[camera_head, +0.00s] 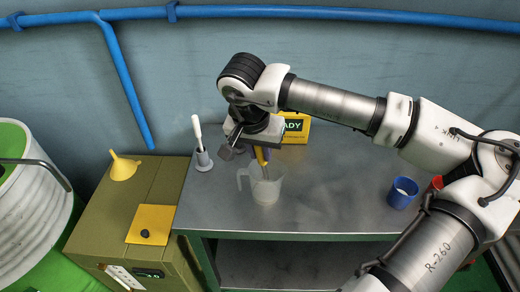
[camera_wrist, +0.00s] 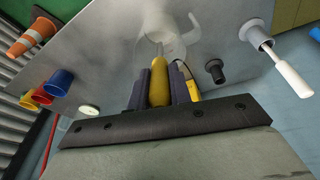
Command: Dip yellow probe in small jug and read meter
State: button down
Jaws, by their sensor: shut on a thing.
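My gripper (camera_head: 261,153) is shut on the yellow probe (camera_wrist: 159,84), whose handle sits between the two dark fingers in the wrist view. The probe's thin metal tip points down toward the clear small jug (camera_head: 265,190). In the head view the probe (camera_head: 262,157) is above the jug's mouth; I cannot tell whether its tip is inside. The jug also shows in the wrist view (camera_wrist: 190,28), just beyond the tip.
A white-handled tool (camera_head: 198,130) stands in a grey holder at the cart's left. Blue (camera_head: 403,192) and red (camera_head: 437,183) cups are at the right. An orange cone (camera_wrist: 35,36) shows in the wrist view. A yellow funnel (camera_head: 123,167) sits on the olive cabinet. The cart's middle is clear.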

jog(key=shift+s+a+b+x, duration=0.1)
jog(key=shift+s+b+x, duration=0.1)
jog(key=shift+b+x, duration=0.65)
jog(key=shift+s+a+b+x, duration=0.1)
jog(key=shift+s+b+x, duration=0.1)
jog(key=shift+b+x, duration=0.65)
jog(key=shift+s+a+b+x, duration=0.15)
jog(key=shift+b+x, duration=0.55)
jog(key=shift+x, duration=0.3)
jog(key=shift+f, duration=0.15)
dwell(0.3)
jog(key=shift+w+d+r+p+v, duration=0.15)
jog(key=shift+w+d+p+v, duration=0.25)
jog(key=shift+p+v, duration=1.5)
jog(key=shift+w+d+r+p+v, duration=0.15)
jog(key=shift+w+p+v, duration=0.6)
jog(key=shift+v, duration=2)
jog(key=shift+w+d+r+p+v, duration=0.1)
jog(key=shift+w+d+p+v, duration=0.2)
jog(key=shift+p+v, duration=1.7)
jog(key=shift+r+b, duration=0.3)
jog(key=shift+b, duration=0.05)
jog(key=shift+w+d+p+v, duration=0.15)
jog(key=shift+p+v, duration=0.45)
jog(key=shift+v, duration=0.4)
jog(key=shift+w+d+p+v, duration=0.1)
jog(key=shift+w+p+v, duration=0.1)
jog(key=shift+p+v, duration=0.55)
jog(key=shift+r, duration=0.25)
